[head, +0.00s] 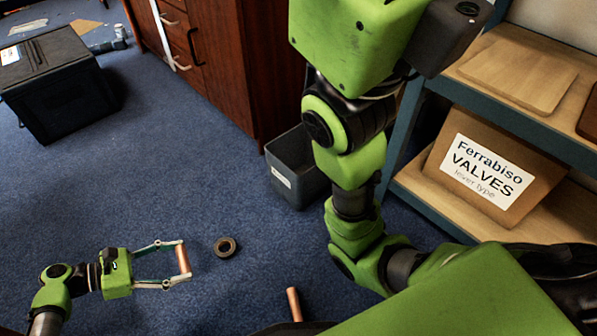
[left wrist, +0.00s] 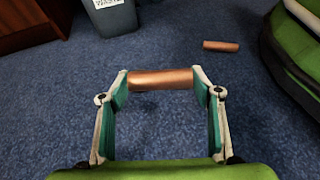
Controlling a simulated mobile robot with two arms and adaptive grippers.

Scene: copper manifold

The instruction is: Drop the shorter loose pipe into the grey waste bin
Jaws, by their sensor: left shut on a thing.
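My left gripper (head: 180,263) is shut on a copper pipe (head: 183,259), held end to end between its fingertips. The held pipe also shows in the left wrist view (left wrist: 160,79), lying crosswise. A second copper pipe (head: 294,304) lies loose on the carpet, and it also shows in the left wrist view (left wrist: 221,46). I cannot tell for sure which pipe is shorter. The grey waste bin (head: 282,182) stands on the floor against the brown cabinet, and its labelled front shows in the left wrist view (left wrist: 112,20). The gripper is well apart from the bin, at the lower left. My right gripper is out of view.
A dark ring-shaped roll (head: 225,248) lies on the carpet just right of the left gripper. A black box (head: 60,95) stands at the upper left. A shelf (head: 545,110) with a valves carton (head: 487,165) stands at the right. Blue carpet between gripper and bin is mostly clear.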

